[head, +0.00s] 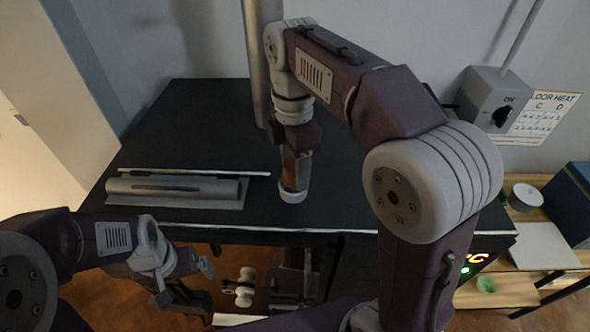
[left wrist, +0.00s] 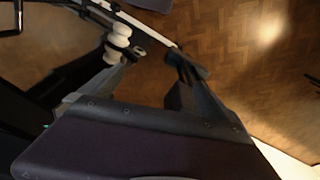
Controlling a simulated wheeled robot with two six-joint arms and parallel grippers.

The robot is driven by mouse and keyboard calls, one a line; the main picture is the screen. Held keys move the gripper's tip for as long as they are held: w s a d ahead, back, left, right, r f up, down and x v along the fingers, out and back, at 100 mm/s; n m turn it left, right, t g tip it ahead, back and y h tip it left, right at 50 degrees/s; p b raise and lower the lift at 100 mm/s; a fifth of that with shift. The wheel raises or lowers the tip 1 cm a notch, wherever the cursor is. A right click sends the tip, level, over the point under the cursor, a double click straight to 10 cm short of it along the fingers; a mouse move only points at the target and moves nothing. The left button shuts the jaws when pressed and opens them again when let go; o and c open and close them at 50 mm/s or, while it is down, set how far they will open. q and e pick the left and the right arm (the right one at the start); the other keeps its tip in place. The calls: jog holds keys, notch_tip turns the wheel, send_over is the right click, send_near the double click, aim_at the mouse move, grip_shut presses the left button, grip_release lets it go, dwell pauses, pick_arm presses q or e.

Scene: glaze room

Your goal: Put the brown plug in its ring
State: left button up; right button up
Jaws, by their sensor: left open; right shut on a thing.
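My right gripper (head: 298,150) is shut on the brown plug (head: 289,172), which hangs upright below it near the table's front edge. A rounded white part (head: 293,194) shows at the plug's lower end; I cannot tell whether it belongs to the plug or is the ring. No other ring can be made out. The fingers and arm partly hide the plug. My left gripper (head: 198,284) is open and empty, low in front of the table. Its two spread fingers also show in the left wrist view (left wrist: 145,58).
The dark table (head: 190,125) is mostly bare on its left. A grey roll on a plate (head: 175,190) and a thin rod (head: 195,173) lie at its front left. A metal pipe (head: 258,55) rises behind. A white spool-shaped part (head: 245,288) is below the table edge.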

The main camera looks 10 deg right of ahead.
jog(key=shift+w+a+f, duration=0.2)
jog(key=shift+f, duration=0.2)
jog(key=shift+w+a+f, duration=0.15)
jog(key=shift+f, duration=0.2)
jog(key=shift+s+d+f, duration=0.25)
jog(key=shift+s+d, duration=0.05)
jog(key=shift+d, duration=0.05)
jog(key=o, duration=1.1)
jog(key=shift+c, duration=0.2)
jog(key=o, duration=0.3)
jog(key=shift+a, duration=0.1)
pick_arm(q)
jog(key=shift+w+a+f, duration=0.2)
pick_arm(e)
jog(key=shift+o, duration=0.2)
jog(key=shift+w+a, duration=0.1)
jog(key=shift+w, duration=0.05)
